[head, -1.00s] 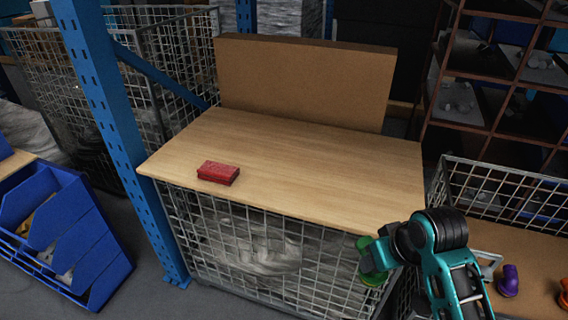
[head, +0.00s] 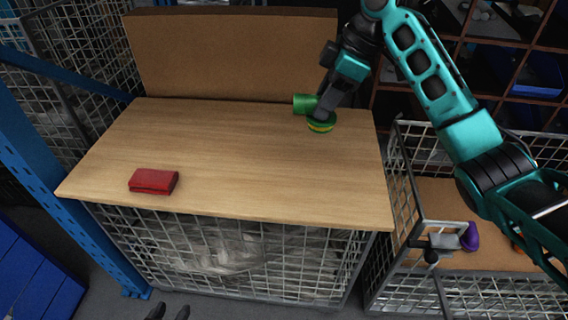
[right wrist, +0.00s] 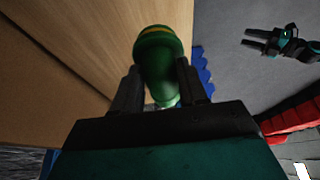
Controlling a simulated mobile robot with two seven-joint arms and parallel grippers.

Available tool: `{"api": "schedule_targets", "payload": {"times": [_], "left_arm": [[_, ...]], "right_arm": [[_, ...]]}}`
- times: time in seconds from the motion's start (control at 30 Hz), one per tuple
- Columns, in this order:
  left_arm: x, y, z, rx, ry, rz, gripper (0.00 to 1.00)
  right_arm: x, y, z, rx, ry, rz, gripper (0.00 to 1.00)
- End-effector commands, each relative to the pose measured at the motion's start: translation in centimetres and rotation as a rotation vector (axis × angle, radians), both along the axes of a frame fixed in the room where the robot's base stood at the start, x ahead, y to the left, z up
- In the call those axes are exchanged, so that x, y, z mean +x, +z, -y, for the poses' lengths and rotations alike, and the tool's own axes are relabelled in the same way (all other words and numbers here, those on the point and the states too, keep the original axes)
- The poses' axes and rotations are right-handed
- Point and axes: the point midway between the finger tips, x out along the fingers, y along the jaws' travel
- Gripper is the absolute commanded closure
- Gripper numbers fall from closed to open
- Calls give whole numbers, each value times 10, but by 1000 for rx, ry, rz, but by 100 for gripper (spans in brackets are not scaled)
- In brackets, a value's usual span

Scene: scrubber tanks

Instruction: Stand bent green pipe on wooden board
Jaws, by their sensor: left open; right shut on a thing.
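The wooden board (head: 230,160) lies flat on top of a wire cage. My right gripper (head: 324,108) is over the board's back right part, shut on the bent green pipe (head: 305,103). One pipe end points left; the other, with a yellow band, faces down. I cannot tell whether it touches the board. In the right wrist view the pipe (right wrist: 158,60) sits between both fingers, with the board (right wrist: 90,35) beyond. My left gripper (head: 168,312) shows only its dark fingertips at the bottom edge, apart; it is open and empty in the right wrist view (right wrist: 262,41).
A red box-like block (head: 153,181) lies at the board's front left. A brown panel (head: 230,55) stands along the back edge. A blue post (head: 60,200) is at the left. A wire basket holding a purple piece (head: 469,237) is at the right. The board's middle is clear.

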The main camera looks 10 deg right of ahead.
Motion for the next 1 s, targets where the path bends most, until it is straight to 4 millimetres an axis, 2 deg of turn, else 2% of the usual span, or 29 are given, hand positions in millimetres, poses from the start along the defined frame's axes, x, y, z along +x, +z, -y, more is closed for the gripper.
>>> {"api": "schedule_targets", "payload": {"times": [0.43,0.53,0.77,1.0], "left_arm": [[-2,-16,0,0,0,-6,57],[-3,-18,0,0,-1,-7,57],[-2,-19,1,-2,-1,-12,57],[3,-20,5,-9,-7,-1,57]], "right_arm": [[-1,-111,0,-2,-3,-5,90],[-1,-128,0,-1,-3,-4,90],[0,-148,0,-1,-4,-1,90],[-1,-189,0,-1,-4,-2,90]]}}
